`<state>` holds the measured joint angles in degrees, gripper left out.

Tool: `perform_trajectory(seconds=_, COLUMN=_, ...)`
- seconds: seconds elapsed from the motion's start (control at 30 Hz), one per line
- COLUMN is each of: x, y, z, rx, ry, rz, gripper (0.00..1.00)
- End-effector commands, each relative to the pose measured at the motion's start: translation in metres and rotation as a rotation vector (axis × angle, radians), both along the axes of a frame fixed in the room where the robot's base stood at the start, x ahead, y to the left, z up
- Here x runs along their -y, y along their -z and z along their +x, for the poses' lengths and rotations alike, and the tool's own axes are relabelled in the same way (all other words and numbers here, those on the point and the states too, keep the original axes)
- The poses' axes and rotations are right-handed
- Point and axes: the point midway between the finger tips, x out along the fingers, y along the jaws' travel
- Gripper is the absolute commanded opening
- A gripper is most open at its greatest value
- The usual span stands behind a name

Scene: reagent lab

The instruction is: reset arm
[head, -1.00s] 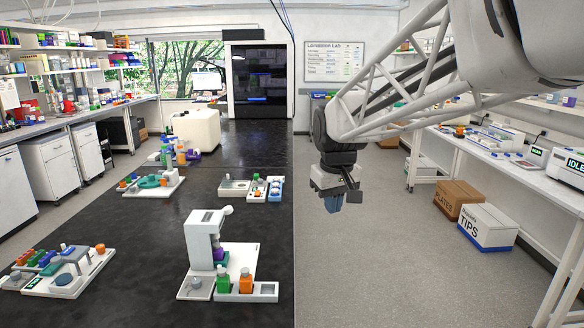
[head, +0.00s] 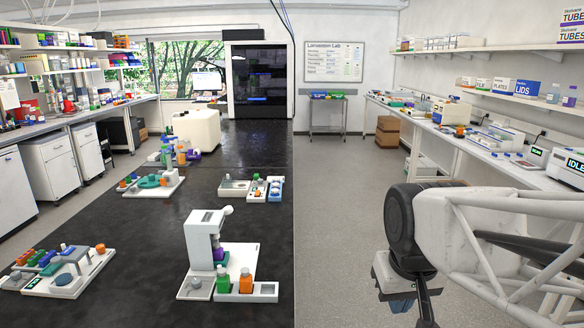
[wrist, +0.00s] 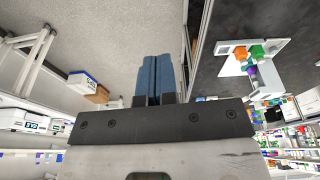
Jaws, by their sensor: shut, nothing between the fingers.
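My gripper (head: 401,304) hangs at the lower right of the head view, over the grey floor to the right of the black bench. Part of it is hidden behind my arm. In the wrist view its two blue fingers (wrist: 162,78) lie side by side, shut with nothing between them. It is apart from every object on the bench.
The black bench (head: 130,235) holds a white station (head: 205,240) with a green bottle (head: 223,283) and an orange bottle (head: 246,281). Another tray (head: 66,290) sits at the left. A white side bench (head: 480,150) runs along the right wall. The floor (head: 335,200) between is clear.

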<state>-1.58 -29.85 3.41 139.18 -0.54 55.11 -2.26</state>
Motion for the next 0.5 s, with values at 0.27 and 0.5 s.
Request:
perform_trajectory(seconds=0.27, x=0.01, y=0.025, z=-0.049, rx=0.017, ry=0.072, rz=0.009, gripper=0.0)
perform_trajectory(seconds=0.5, x=0.012, y=0.033, z=-0.061, rx=0.021, ry=0.091, rz=0.012, gripper=0.0)
